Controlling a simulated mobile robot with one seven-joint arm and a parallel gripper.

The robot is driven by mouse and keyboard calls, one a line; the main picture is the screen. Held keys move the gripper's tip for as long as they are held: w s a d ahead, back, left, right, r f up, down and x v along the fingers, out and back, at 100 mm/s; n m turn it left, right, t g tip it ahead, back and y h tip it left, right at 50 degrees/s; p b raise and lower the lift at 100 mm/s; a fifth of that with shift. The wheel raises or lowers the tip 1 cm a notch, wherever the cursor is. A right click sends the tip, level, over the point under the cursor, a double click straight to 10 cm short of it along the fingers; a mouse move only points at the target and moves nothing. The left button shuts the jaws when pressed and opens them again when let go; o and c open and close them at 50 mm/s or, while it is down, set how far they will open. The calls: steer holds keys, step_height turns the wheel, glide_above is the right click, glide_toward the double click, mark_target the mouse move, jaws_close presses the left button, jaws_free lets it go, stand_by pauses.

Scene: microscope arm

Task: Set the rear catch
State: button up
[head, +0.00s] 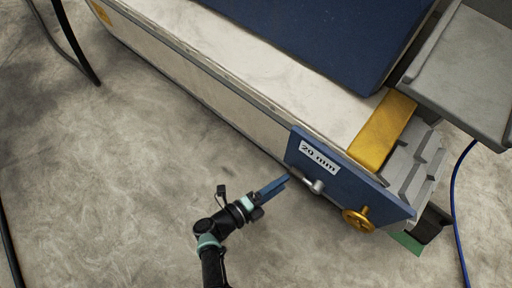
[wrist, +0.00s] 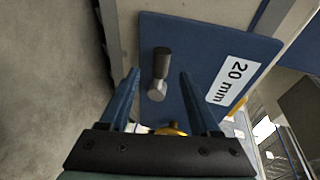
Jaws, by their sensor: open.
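A blue plate (head: 345,185) with a "20 mm" label is on the end of a long pale bench. On it is a small catch with a silver hub (head: 317,186) and a dark grip, which points to the left in the head view. In the wrist view the catch (wrist: 157,90) shows between my fingers, its dark grip (wrist: 161,60) toward the top. My gripper (head: 275,186) is open and empty, just left of the catch in the head view. I see no contact; the exact gap is unclear.
A gold knob (head: 357,217) sits on the same plate, right of the catch; my gripper partly hides it in the wrist view. A yellow block (head: 383,130) and grey stepped parts (head: 412,165) lie behind. A blue cable (head: 456,205) runs at right.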

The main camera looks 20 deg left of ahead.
steer(key=p+v, duration=0.1)
steer(key=v, duration=0.7)
steer(key=shift+s, duration=0.2)
